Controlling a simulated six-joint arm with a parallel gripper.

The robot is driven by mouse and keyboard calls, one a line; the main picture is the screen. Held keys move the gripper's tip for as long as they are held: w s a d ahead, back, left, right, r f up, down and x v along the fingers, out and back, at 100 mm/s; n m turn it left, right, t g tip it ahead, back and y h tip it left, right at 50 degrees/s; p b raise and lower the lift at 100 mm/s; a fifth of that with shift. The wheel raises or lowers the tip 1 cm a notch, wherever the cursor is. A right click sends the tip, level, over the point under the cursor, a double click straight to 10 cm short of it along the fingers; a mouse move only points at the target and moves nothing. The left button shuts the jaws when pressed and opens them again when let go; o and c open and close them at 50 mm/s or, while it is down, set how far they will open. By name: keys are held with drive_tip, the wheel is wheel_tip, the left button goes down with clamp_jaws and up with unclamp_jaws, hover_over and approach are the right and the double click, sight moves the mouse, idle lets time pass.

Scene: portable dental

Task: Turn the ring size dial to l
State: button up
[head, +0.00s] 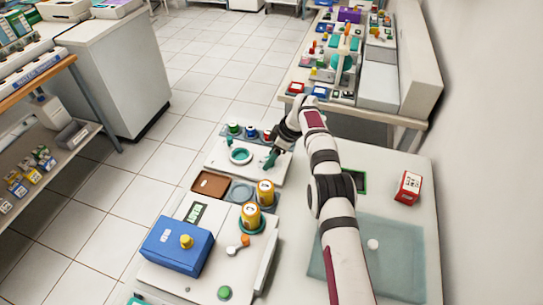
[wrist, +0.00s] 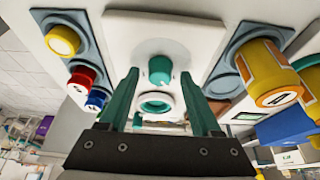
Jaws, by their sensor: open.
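A white panel (head: 222,168) carries a teal ring (head: 240,155) in the head view. In the wrist view the same ring (wrist: 157,104) and a short teal knob (wrist: 159,70) sit on a white plate (wrist: 200,32). I cannot tell for sure which part is the ring size dial, and no size letters are readable. My gripper (head: 271,159) is at the right part of the panel. In the wrist view its teal fingers (wrist: 160,78) are apart, one on each side of the knob and ring in the picture. I see no contact, and nothing is held.
Several coloured caps stand in a grey tray (wrist: 45,18). Yellow canisters (head: 250,216) stand nearer, beside a brown tray (head: 210,184). A blue box (head: 177,247) with a yellow knob is at the front. A red-and-white box (head: 408,188) lies right of my arm.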

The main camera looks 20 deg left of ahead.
clamp_jaws()
drive_tip(key=shift+m, duration=0.5)
unclamp_jaws()
drive_tip(key=v, duration=1.5)
drive_tip(key=shift+s+d+r, duration=0.25)
drive_tip(key=shift+s+r, duration=0.05)
drive_tip(key=shift+r, duration=0.05)
